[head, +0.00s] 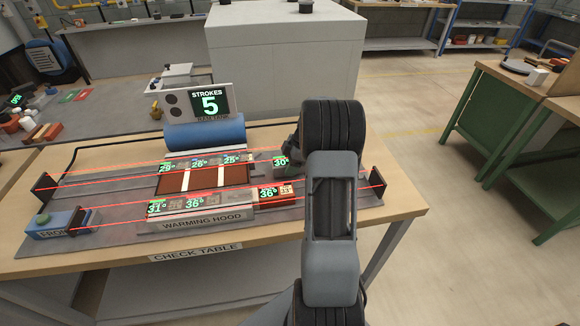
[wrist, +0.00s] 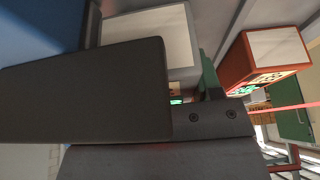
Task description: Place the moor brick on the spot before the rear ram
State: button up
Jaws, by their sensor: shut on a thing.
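My gripper (head: 291,146) is at the right end of the rear lane on the check table, mostly hidden behind my arm. It is shut on a grey brick (head: 280,163) with a green "30°" readout over it. In the wrist view a dark finger (wrist: 90,92) fills the left, and a grey block with a pale face (wrist: 150,38) shows right behind it. No name can be read on the brick. I cannot make out the rear ram or the spot before it. A red-orange brick (head: 274,194) with a "36°" readout sits at the right end of the warming hood.
The warming hood (head: 200,222) covers front-lane bricks. Red beams cross both lanes between dark posts (head: 43,187). A brown and white panel (head: 203,179) lies mid-table, with a blue roll (head: 205,132) and a "STROKES 5" display (head: 207,103) behind. A blue button box (head: 55,225) is front left.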

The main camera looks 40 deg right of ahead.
jog(key=shift+f, duration=0.65)
jog(key=shift+f, duration=0.15)
jog(key=o, duration=1.4)
jog(key=shift+c, duration=0.2)
